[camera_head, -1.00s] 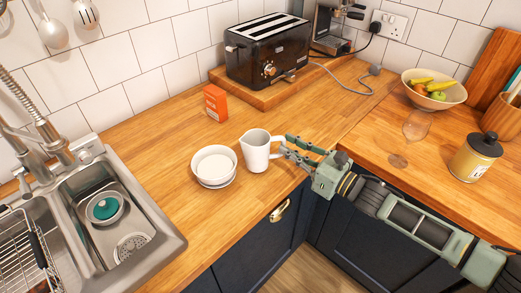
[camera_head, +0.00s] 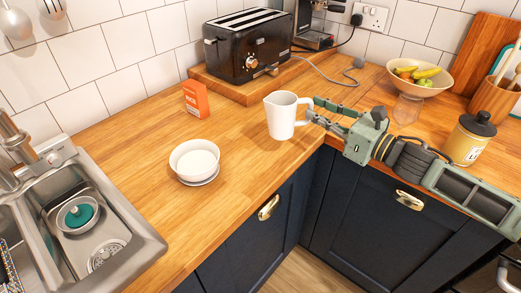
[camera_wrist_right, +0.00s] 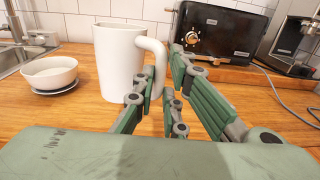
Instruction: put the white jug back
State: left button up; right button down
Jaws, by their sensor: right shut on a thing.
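The white jug (camera_head: 281,117) is upright above the wooden worktop near the inner corner, right of the white bowl. My right gripper (camera_head: 318,113) comes in from the right and is shut on the jug's handle. In the right wrist view the jug (camera_wrist_right: 118,62) stands just left of the green fingers (camera_wrist_right: 168,95), with its handle between them. Whether the jug's base touches the worktop is hard to tell. My left gripper is not in view.
A white bowl (camera_head: 194,160) on a saucer sits left of the jug. An orange box (camera_head: 195,99) and a black toaster (camera_head: 248,45) stand behind. A wine glass (camera_head: 407,108), fruit bowl (camera_head: 420,78) and yellow canister (camera_head: 469,140) are to the right. The sink (camera_head: 140,245) is at left.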

jog(key=d+r+b, duration=0.2)
jog(key=d+r, duration=0.1)
jog(key=d, duration=0.1)
jog(key=shift+m+t+h, duration=0.4)
jog(key=shift+m+t, duration=0.1)
jog(key=w+a+f, duration=0.2)
jog(key=a+f, duration=0.1)
jog(key=w+a+f, duration=0.2)
jog(key=a+f, duration=0.1)
jog(key=f, duration=0.1)
jog(key=w+a+f, duration=0.2)
jog(key=a+f, duration=0.1)
jog(key=shift+w+a+f+p, duration=0.2)
jog(key=shift+a+p, duration=0.05)
jog(key=shift+p, duration=0.15)
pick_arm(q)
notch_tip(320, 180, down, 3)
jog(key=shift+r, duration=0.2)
pick_arm(e)
jog(key=shift+f, duration=0.2)
jog(key=c, duration=1.8)
grip_release()
jog(key=shift+c, duration=0.2)
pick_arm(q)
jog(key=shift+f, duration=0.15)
pick_arm(e)
jog(key=shift+o, duration=0.2)
